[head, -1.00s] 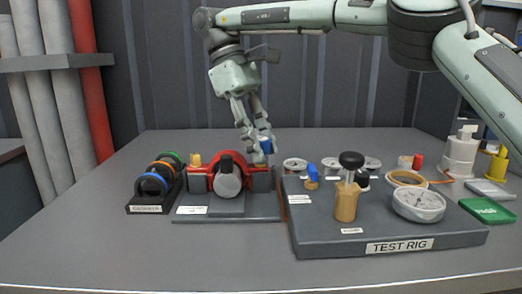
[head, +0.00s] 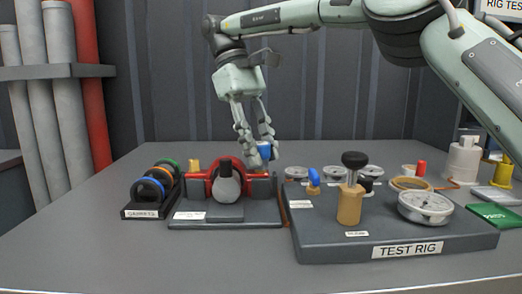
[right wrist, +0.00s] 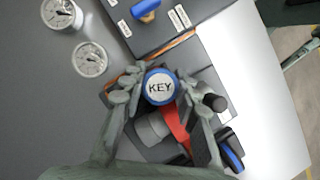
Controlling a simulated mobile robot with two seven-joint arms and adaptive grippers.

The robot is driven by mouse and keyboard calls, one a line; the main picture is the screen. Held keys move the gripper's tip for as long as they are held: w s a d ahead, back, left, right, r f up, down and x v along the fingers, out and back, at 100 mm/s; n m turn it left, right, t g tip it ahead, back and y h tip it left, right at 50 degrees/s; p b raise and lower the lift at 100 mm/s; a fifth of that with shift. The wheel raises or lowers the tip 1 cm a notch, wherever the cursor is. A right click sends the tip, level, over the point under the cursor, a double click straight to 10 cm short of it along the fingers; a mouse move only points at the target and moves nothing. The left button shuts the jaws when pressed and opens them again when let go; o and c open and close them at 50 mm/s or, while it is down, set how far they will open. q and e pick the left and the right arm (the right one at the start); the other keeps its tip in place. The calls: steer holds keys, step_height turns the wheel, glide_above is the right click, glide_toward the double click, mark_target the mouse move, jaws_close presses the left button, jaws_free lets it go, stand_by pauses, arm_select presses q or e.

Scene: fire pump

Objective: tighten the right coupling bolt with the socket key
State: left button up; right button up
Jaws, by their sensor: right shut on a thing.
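My right gripper (head: 256,150) is shut on the socket key (head: 266,151), which has a blue body. In the right wrist view the key's round cap, lettered KEY (right wrist: 160,87), sits between the fingers (right wrist: 156,100). The key is over the right end of the red coupling (head: 226,172). The right coupling bolt is hidden under the key and fingers, so I cannot tell how the socket sits on it. A brass-coloured piece (head: 195,165) shows at the coupling's left end. My left gripper is not in view.
A rack of coloured rings (head: 154,186) stands left of the coupling. The test rig board (head: 450,241) is close on the right, with a black-knobbed brass valve (head: 350,203) and a gauge (head: 425,207). The table front is clear.

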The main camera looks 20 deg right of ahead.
steer(key=shift+n, duration=0.7)
steer(key=shift+r+p, duration=2.3)
